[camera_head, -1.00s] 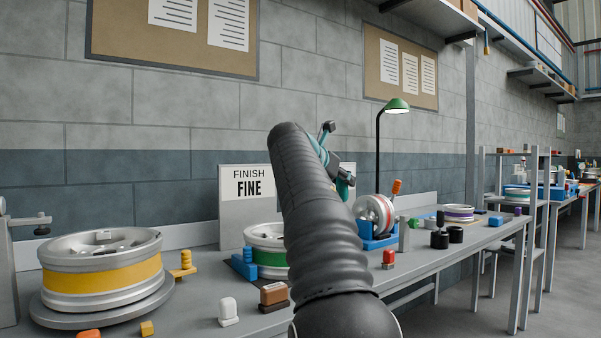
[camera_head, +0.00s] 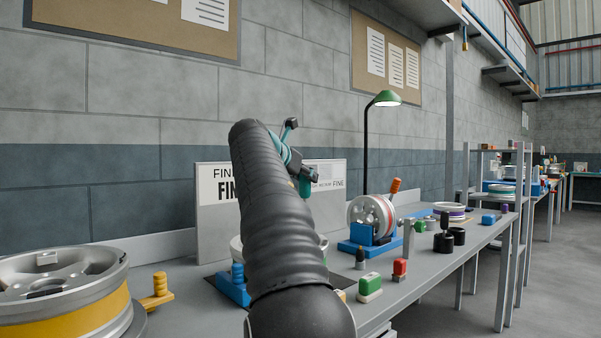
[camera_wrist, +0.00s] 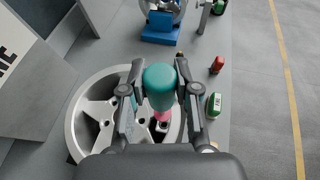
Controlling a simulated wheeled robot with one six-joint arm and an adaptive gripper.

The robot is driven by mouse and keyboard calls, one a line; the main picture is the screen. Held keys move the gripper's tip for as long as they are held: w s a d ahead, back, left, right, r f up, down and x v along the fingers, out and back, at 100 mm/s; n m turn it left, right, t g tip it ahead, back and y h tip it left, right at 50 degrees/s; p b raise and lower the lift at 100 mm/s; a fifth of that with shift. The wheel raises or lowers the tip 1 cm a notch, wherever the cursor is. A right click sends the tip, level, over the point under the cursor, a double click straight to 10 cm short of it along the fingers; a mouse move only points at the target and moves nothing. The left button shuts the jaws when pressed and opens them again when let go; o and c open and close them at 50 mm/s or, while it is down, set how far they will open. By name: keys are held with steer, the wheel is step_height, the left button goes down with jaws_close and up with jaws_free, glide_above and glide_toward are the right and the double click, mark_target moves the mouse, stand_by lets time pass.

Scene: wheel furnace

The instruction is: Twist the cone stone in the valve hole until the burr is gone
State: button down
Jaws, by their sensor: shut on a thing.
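In the wrist view, my gripper (camera_wrist: 160,88) is shut on a teal handle (camera_wrist: 160,80), with a pink cone-shaped tip (camera_wrist: 163,116) at its lower end. The tip shows over the silver spoked wheel (camera_wrist: 80,122); I cannot tell whether it sits in the valve hole or above it. The burr is not discernible. In the head view, my gripper (camera_head: 298,168) and the teal handle (camera_head: 304,187) show behind my black arm. The arm hides most of the wheel (camera_head: 322,243) beneath.
A large yellow-banded wheel (camera_head: 75,315) stands front left. Right of my arm are a green-and-white block (camera_head: 369,287), a red block (camera_head: 399,269) and a wheel in a blue stand (camera_head: 362,238). A FINE sign (camera_head: 212,205) and a green lamp (camera_head: 385,98) stand behind.

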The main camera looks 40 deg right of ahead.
mark_target(305, 197)
steer(key=shift+s+f, duration=0.1)
steer(key=shift+f, duration=1.75)
steer(key=shift+f+b, duration=0.35)
steer(key=shift+f, duration=0.9)
steer(key=shift+r+n+t+y, duration=0.1)
steer(key=shift+n+t+y, duration=0.2)
steer(key=shift+n+t, duration=0.55)
steer(key=shift+n+t+y+p, duration=0.35)
steer(key=shift+n+t+y, duration=0.25)
steer(key=shift+n+t, duration=0.3)
steer(key=shift+f+m+g+h, duration=0.2)
steer(key=shift+m+g+h, duration=0.5)
steer(key=shift+m+g, duration=0.5)
steer(key=m+g+h, duration=0.1)
steer(key=m+g, duration=0.2)
steer(key=g, duration=0.1)
steer(key=shift+m, duration=0.25)
steer(key=shift+m+g, duration=0.5)
steer(key=shift+g, duration=0.05)
